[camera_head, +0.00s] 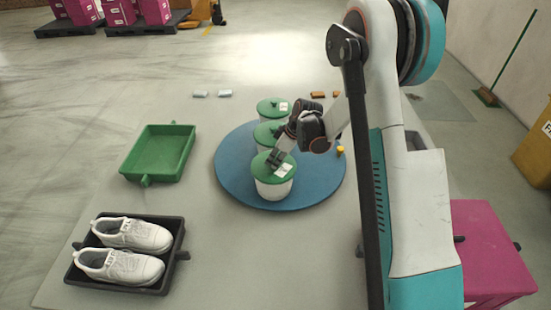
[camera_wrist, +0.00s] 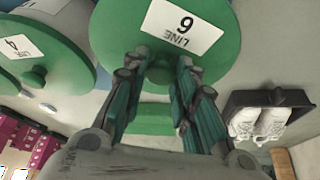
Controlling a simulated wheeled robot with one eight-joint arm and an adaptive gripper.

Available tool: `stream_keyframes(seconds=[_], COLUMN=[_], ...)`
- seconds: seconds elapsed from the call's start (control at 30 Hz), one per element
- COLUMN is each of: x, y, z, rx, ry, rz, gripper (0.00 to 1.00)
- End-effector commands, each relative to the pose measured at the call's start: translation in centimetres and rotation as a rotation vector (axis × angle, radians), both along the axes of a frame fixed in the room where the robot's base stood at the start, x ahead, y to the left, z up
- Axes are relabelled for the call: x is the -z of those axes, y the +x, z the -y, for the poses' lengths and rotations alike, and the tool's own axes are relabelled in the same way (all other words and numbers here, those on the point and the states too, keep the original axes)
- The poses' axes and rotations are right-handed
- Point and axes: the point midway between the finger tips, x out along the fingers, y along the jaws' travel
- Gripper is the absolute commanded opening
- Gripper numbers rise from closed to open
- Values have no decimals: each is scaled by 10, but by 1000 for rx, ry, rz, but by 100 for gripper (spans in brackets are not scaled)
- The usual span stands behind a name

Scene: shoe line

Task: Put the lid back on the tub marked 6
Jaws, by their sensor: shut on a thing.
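The near tub (camera_head: 273,189) is white and stands upright near the front of the blue round mat. A green lid (camera_head: 265,169) is over its mouth and looks level; I cannot tell whether it is fully seated. In the wrist view this lid (camera_wrist: 215,62) carries a white label reading LINE 6. My gripper (camera_head: 276,158) is above the lid, reaching in from the right. In the wrist view my gripper (camera_wrist: 160,66) has its fingers closed on either side of the lid's knob, which they partly hide. The tub below the lid is hidden there.
Two more green-lidded tubs (camera_head: 265,134) (camera_head: 271,107) stand behind on the blue mat (camera_head: 232,174); one lid (camera_wrist: 62,62) is marked 4. A green tray (camera_head: 155,160) and a black tray (camera_head: 166,284) with white shoes are at left. Small blocks (camera_head: 318,94) lie at the back.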

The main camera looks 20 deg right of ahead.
Motion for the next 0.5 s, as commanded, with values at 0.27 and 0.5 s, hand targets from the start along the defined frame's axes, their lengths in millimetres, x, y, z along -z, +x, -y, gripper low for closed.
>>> stream_keyframes(seconds=[0.27,0.5], x=[0,0], y=[0,0], z=[0,0], rx=[0,0], ry=[0,0], rz=[0,0], gripper=[2,50])
